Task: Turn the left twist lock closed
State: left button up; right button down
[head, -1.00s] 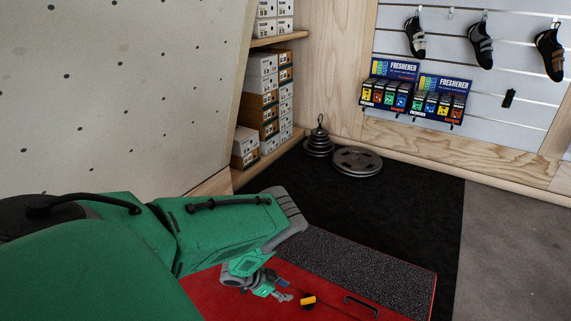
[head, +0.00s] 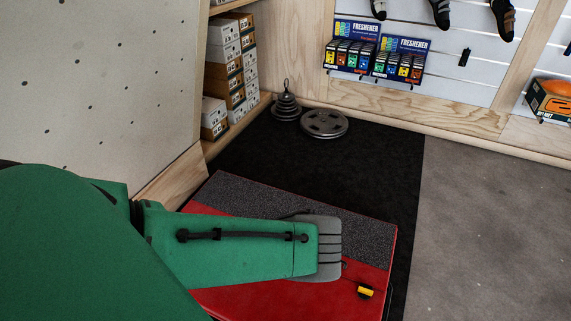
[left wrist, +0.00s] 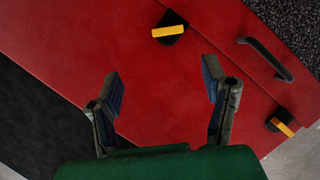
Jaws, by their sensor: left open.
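The left twist lock (left wrist: 169,31), a black base with a yellow bar, sits on the red case (left wrist: 60,40) near the top of the left wrist view. Its bar lies almost level in that picture. My arm hides this lock in the head view. My left gripper (left wrist: 162,88) is open and empty over the red surface, short of the lock and apart from it. In the head view my arm covers its fingers. The right twist lock (left wrist: 283,122) also shows in the head view (head: 365,291). Its yellow bar is tilted. My right gripper is not in view.
A black handle (left wrist: 265,58) stands up between the two locks. A grey textured strip (head: 350,230) runs along the far side of the case. A black mat (head: 385,165) lies around it, with weight plates (head: 324,123) behind. Shoe boxes (head: 232,60) are stacked at the left wall.

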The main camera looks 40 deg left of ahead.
pick_arm(q)
jog(key=shift+m, duration=0.3)
jog(key=b+x, duration=0.3)
jog(key=x, duration=0.1)
jog(key=w+b+x, duration=0.1)
jog(key=b+x, duration=0.2)
jog(key=x, duration=0.2)
jog(key=b+x, duration=0.3)
jog(key=x, duration=0.1)
jog(key=shift+w+b, duration=0.25)
jog(key=shift+b, duration=0.15)
jog(key=c, duration=1.2)
